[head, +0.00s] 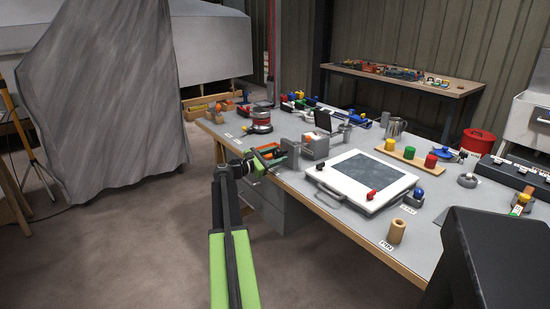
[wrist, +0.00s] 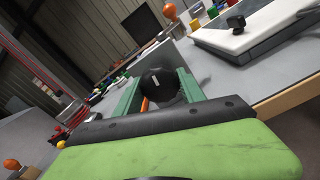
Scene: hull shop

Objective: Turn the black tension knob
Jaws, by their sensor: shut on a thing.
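The black knob (wrist: 159,88) is round, with a short white mark on its face, and sits between the two green fingers in the wrist view. My gripper (wrist: 157,80) is shut on it. In the head view my green arm reaches forward, and my gripper (head: 264,157) is at the near left edge of the workbench (head: 235,129), beside a grey block (head: 290,153). The knob cannot be made out clearly there, behind the fingers. An orange part (wrist: 145,105) shows below the knob between the fingers in the wrist view.
A white-framed panel (head: 405,184) with a dark face lies to the right on the bench, near a wooden cylinder (head: 397,231). Grey drawers (head: 265,205) stand under the bench edge. A grey draped sheet (head: 105,95) hangs at left; the floor between is clear.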

